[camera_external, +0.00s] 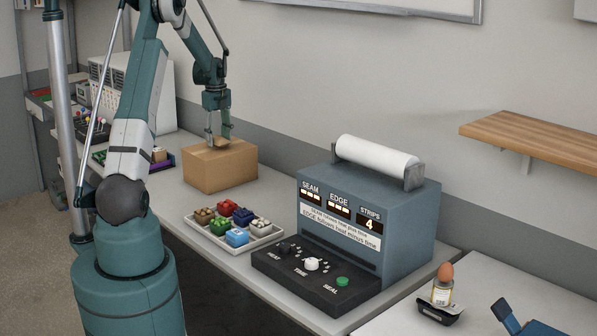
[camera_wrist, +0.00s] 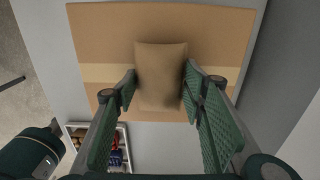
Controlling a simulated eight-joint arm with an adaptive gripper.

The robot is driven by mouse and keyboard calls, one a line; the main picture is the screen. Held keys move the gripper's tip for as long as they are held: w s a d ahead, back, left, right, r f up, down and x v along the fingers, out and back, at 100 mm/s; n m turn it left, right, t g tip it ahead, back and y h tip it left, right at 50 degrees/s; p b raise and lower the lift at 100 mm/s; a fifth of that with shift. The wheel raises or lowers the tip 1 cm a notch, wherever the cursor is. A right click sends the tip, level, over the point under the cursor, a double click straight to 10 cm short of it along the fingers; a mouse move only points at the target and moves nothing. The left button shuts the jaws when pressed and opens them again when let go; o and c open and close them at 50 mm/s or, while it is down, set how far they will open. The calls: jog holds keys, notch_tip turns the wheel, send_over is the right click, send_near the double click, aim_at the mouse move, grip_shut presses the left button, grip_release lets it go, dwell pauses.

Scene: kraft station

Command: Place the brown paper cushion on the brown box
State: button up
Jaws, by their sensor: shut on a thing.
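The brown box (camera_external: 222,167) stands closed on the long table in the external view. Its flat top with a paler tape band (camera_wrist: 221,80) fills the upper part of the wrist view. My gripper (camera_external: 219,141) is over the box top, pointing down. In the wrist view my gripper (camera_wrist: 160,88) is shut on the brown paper cushion (camera_wrist: 160,65), with a finger at each side of it. The cushion lies over the middle of the box top in that view. I cannot tell whether it touches the box.
A blue sealing machine (camera_external: 402,232) with a white roll (camera_external: 376,157) stands to the right. A wooden shelf (camera_external: 545,137) is on the wall.

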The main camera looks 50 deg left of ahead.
aim_at(218, 136)
jog(key=shift+f, duration=0.15)
jog(key=o, duration=0.7)
notch_tip(218, 136, up, 12)
jog(key=shift+r+b, duration=0.15)
jog(key=shift+b, duration=0.15)
dwell(0.3)
dwell(0.5)
dwell(0.4)
